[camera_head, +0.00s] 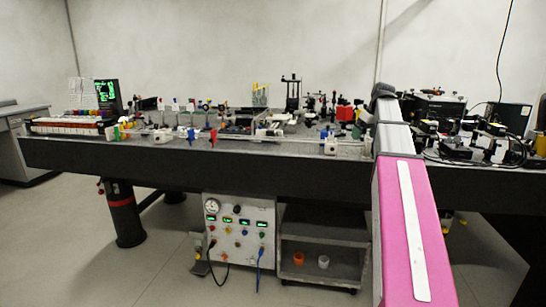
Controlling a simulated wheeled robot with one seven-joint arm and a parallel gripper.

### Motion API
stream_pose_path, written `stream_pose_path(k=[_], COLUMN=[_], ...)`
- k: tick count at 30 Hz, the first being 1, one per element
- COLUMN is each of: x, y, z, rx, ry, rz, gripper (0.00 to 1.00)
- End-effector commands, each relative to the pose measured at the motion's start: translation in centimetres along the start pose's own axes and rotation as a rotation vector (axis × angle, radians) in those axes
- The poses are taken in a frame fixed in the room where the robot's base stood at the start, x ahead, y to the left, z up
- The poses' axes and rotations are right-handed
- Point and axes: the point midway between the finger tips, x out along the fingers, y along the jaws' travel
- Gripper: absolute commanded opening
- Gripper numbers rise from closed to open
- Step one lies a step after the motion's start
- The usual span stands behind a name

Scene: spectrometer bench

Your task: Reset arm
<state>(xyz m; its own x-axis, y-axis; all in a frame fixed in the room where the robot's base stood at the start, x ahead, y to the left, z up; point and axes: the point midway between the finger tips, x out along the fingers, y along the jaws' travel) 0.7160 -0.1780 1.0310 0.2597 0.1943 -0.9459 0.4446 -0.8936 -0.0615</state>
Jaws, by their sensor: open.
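My arm comes in from the lower right, pink with a white strip, and reaches up over the front edge of the optical bench (180,165). It narrows to a pale grey link and a dark grey joint. My gripper (367,117) is at the far end of the arm, small and partly hidden by the arm. It is open; its two fingers cannot be told apart clearly. I see nothing held in it. It appears above the right-centre part of the bench, but its height above the top cannot be judged.
Optics crowd the bench, with a red block (345,113) left of my arm and a black instrument (440,107) right of it. A small screen (107,94) stands at the left. Below are a control box (240,228) and a cart (322,262).

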Motion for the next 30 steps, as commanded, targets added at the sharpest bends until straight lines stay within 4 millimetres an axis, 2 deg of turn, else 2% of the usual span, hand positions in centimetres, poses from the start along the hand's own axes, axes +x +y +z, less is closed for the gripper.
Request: stream_pose_path(k=[1,3,11,15,21,30], x=[2.4,5.3,14.7,19.7,26.1,33.8], y=[-1.0,-1.9,-5.5,-7.8,-11.4,-17.1], z=[0.9,1.8,5.2,7.7,11.7,18.6], rx=[0.018,0.048,0.145,0.197,0.266,0.355], ry=[-0.015,-0.030,-0.086,-0.119,-0.166,-0.231], rz=[-0.004,-0.004,0.005,0.014,0.033,0.072], gripper=[0.95,0.95,0.95,0.95,0.95,0.95])
